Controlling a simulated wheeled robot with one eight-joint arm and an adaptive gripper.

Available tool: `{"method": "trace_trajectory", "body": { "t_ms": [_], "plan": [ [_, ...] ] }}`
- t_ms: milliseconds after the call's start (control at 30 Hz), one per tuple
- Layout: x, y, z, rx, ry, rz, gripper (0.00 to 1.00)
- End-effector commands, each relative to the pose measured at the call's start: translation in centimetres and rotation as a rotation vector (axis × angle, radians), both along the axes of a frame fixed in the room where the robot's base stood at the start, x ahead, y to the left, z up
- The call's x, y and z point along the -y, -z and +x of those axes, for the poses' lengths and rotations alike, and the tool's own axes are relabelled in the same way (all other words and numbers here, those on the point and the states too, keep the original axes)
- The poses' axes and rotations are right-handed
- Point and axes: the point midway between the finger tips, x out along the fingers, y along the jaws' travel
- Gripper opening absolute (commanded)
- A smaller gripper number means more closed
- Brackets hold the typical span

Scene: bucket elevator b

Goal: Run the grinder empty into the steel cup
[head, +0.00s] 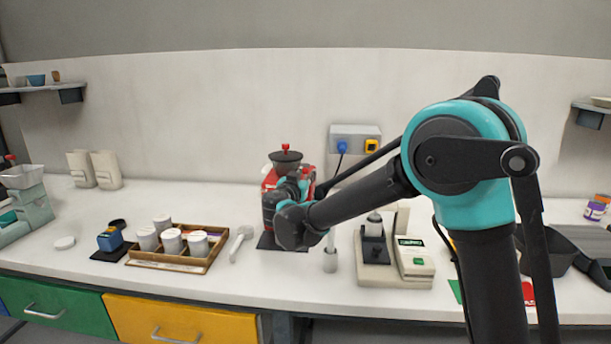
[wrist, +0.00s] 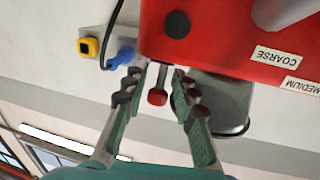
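The red grinder (head: 268,182) stands on the counter against the back wall, with a dark lidded hopper (head: 286,160) on top. My arm hides much of its front. In the wrist view, which looks inverted, the grinder's red body (wrist: 215,35) shows COARSE and MEDIUM labels. A short lever with a red tip (wrist: 157,97) sticks out from it. My gripper (wrist: 159,78) is open, with one finger on each side of this lever; I cannot tell whether either touches it. I cannot make out the steel cup; the grinder's outlet area is hidden by my arm.
A small grey container with an upright stick (head: 330,260) and a scale (head: 413,262) stand to the right. A wooden tray (head: 205,262) of white-lidded jars and a white scoop (head: 238,245) lie left. A blue plug (head: 342,147) sits in the wall outlet.

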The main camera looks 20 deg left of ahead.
Motion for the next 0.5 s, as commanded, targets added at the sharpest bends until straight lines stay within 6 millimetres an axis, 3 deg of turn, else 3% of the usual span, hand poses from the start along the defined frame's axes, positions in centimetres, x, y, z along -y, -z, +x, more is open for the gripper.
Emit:
{"method": "trace_trajectory", "body": {
  "t_ms": [67, 267, 500],
  "plan": [
    [0.00, 0.00, -0.01, 0.000, 0.000, 0.000, 0.26],
    [0.00, 0.00, -0.02, 0.000, 0.000, 0.000, 0.01],
    [0.01, -0.02, -0.01, -0.005, 0.001, -0.001, 0.00]
  ]
}}
